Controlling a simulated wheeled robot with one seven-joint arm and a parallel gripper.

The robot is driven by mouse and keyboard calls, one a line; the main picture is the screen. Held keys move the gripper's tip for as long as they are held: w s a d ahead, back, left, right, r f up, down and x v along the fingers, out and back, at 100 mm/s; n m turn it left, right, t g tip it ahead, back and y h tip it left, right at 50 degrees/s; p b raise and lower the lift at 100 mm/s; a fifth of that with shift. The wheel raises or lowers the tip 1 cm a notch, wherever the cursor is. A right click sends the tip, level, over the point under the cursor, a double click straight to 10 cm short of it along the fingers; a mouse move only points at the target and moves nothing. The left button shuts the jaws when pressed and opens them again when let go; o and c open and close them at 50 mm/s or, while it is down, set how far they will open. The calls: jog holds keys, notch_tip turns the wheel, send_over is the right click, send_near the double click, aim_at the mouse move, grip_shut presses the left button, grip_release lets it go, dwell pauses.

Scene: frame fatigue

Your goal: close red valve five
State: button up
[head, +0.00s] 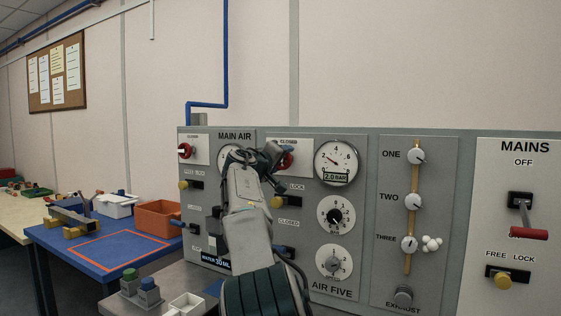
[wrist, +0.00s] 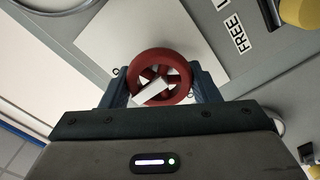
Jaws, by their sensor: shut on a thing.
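The red valve (head: 287,160) on the panel's AIR FIVE column is a small round handwheel on a white plate, partly hidden by my gripper (head: 272,155) in the head view. In the wrist view the red wheel (wrist: 138,66) is seen face on, with its spokes and a pale bar across the middle. My gripper (wrist: 163,88) has one blue finger at each side of the wheel and is shut on its rim. The end of a "CLOSED" label shows above the valve in the head view.
A second red valve (head: 185,150) is at the panel's left. The gauge (head: 335,162) right of my gripper reads about 2.0 bar. A red-handled MAINS lever (head: 528,233) is at the far right. A blue table (head: 75,262) with bins stands left.

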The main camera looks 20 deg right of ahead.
jog(key=shift+f, duration=0.1)
jog(key=o, duration=1)
jog(key=shift+d, duration=0.1)
jog(key=b+v, duration=0.5)
jog(key=v, duration=0.9)
jog(key=shift+d, duration=0.1)
